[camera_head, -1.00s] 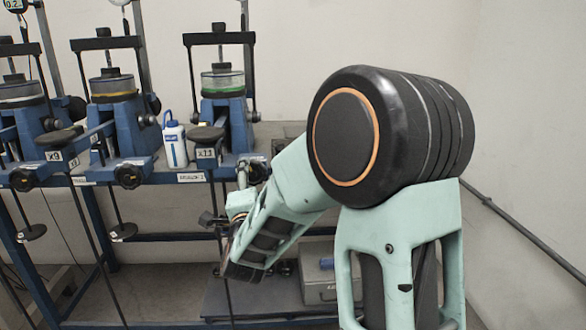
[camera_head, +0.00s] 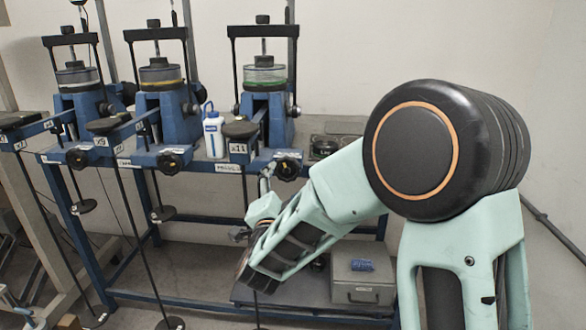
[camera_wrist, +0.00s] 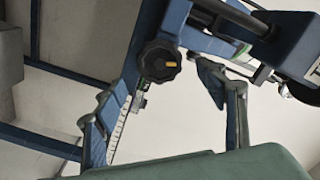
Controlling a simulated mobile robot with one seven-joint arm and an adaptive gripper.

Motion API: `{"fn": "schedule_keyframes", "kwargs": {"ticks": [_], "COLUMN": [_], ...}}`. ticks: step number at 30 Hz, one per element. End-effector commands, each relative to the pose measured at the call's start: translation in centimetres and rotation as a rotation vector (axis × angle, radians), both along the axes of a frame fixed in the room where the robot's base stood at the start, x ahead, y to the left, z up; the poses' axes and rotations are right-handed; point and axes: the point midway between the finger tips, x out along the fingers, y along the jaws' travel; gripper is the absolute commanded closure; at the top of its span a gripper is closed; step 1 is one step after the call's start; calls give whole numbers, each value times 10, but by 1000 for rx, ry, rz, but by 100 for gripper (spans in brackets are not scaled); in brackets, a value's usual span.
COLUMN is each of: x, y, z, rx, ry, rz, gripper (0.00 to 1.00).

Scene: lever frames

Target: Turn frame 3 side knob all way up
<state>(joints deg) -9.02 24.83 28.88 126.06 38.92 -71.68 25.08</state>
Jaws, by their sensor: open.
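Three blue lever frames stand in a row on a bench in the head view. The right frame (camera_head: 268,115) has a green-banded cell, a black front knob (camera_head: 288,167) and a smaller black knob on its right side (camera_head: 295,111). I cannot read which frame is number 3. In the wrist view a lobed black knob (camera_wrist: 160,62) with a yellow mark lies ahead of my gripper (camera_wrist: 163,82). The fingers are open and empty, one to each side of the knob in the picture; no contact shows. In the head view my gripper (camera_head: 242,236) is low beside the bench front, partly hidden by my arm.
A white-and-blue bottle (camera_head: 213,133) stands between the middle and right frames. Lever arms and hanging rods project in front of the bench (camera_head: 215,172). A grey metal box (camera_head: 362,280) sits on a low platform. The floor right of the bench is fairly clear.

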Motion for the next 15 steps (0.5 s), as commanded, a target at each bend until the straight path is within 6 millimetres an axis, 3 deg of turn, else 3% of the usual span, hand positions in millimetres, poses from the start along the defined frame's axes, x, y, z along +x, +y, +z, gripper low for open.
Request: {"fn": "schedule_keyframes", "kwargs": {"ticks": [15], "x": [78], "y": [-4], "z": [1], "rx": [1], "ry": [2], "rz": [-3], "gripper": [35]}}
